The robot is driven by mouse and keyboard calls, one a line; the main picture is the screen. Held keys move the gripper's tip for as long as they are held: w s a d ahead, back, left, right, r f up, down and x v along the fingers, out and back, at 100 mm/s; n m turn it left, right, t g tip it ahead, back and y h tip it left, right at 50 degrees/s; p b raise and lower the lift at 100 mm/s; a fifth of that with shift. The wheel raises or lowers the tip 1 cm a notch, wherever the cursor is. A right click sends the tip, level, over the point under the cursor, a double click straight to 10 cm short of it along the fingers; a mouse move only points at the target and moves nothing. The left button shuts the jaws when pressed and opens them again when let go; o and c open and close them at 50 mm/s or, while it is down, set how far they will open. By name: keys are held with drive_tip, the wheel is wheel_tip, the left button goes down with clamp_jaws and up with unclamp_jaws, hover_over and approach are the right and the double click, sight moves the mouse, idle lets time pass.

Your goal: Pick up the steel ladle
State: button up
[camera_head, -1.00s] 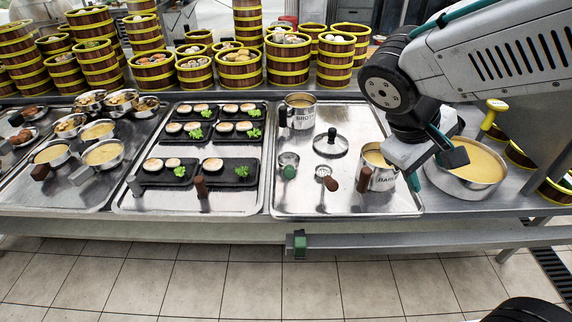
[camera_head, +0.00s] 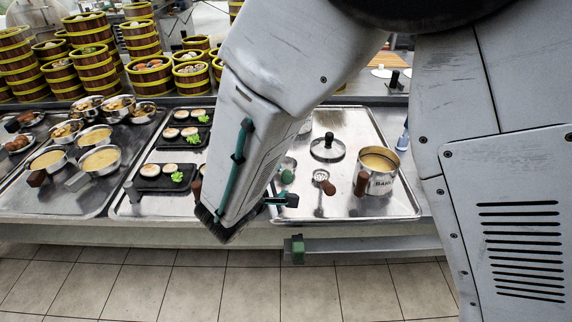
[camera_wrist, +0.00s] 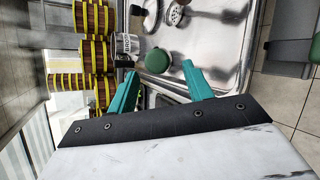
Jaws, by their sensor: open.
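The steel ladle (camera_head: 289,164), a small metal cup with a green handle end, lies on the right steel tray, partly behind my arm in the head view. In the wrist view its round green handle end (camera_wrist: 157,61) shows near and between the teal fingertips. My gripper (camera_head: 284,200) is open and empty, in front of the ladle's handle end in the head view. It also shows in the wrist view (camera_wrist: 160,72), with its fingers spread apart. I cannot tell whether a finger touches the handle.
A skimmer with a brown handle (camera_head: 324,183) lies right of the ladle. The BROTH pot (camera_wrist: 126,48) shows in the wrist view. Black food plates (camera_head: 162,178) lie left; bamboo steamers (camera_head: 143,73) stand behind.

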drive_tip(key=x, duration=0.4)
drive_tip(key=shift+w+d, duration=0.25)
drive_tip(key=shift+d, duration=0.2)
clamp_jaws()
